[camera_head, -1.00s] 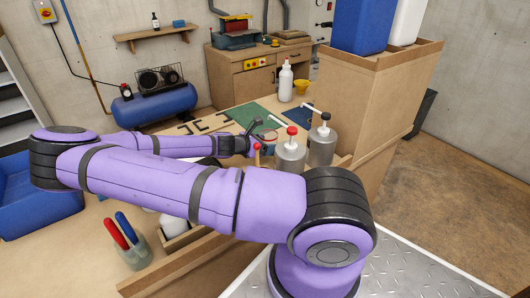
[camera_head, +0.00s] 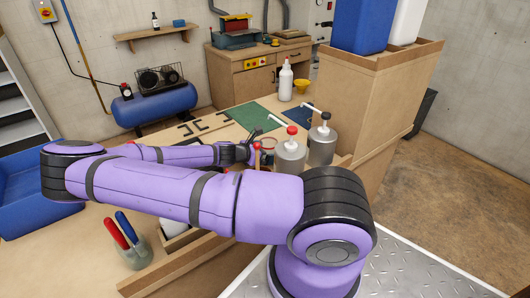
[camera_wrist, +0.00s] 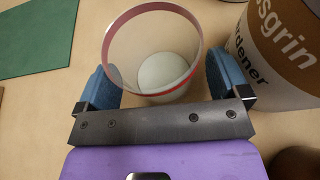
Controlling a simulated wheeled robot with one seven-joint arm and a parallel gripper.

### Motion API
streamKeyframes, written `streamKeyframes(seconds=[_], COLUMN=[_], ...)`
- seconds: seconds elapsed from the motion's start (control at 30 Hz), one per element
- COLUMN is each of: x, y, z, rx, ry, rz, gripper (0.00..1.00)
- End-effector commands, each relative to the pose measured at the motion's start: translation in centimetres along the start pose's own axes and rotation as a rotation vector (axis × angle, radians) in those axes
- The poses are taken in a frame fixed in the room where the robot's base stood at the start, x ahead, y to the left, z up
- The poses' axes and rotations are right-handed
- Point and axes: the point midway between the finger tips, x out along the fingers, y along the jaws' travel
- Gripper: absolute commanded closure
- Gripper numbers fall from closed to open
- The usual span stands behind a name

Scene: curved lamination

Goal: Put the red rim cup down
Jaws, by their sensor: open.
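The red rim cup (camera_wrist: 152,45) is clear, with a red band round its mouth and a pale bottom, and appears empty. In the wrist view it stands on the tan worktop between the blue finger pads of my gripper (camera_wrist: 164,84). My gripper is open, one pad on each side of the cup, with a small gap visible on the left; contact on the right is hard to tell. In the head view the cup (camera_head: 268,143) is small, beside my gripper (camera_head: 256,153), and partly hidden by it.
A large labelled container (camera_wrist: 280,50) stands close to the right of the cup. In the head view, pump bottles with a red top (camera_head: 291,156) and a black top (camera_head: 322,145) stand just right. A green mat (camera_head: 255,117) lies flat behind. A white bottle (camera_head: 285,82) stands farther back.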

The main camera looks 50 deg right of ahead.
Motion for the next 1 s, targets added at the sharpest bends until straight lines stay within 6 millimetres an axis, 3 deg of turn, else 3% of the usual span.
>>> streamKeyframes(seconds=[0.27,0.7,1.0], x=[-1.3,-9.6,-12.0], y=[0.1,0.1,0.0], z=[0.2,0.2,0.2], rx=[0.000,-0.001,0.000], ry=[0.001,0.003,0.000], rz=[0.002,0.004,0.000], gripper=[0.06,0.06,0.06])
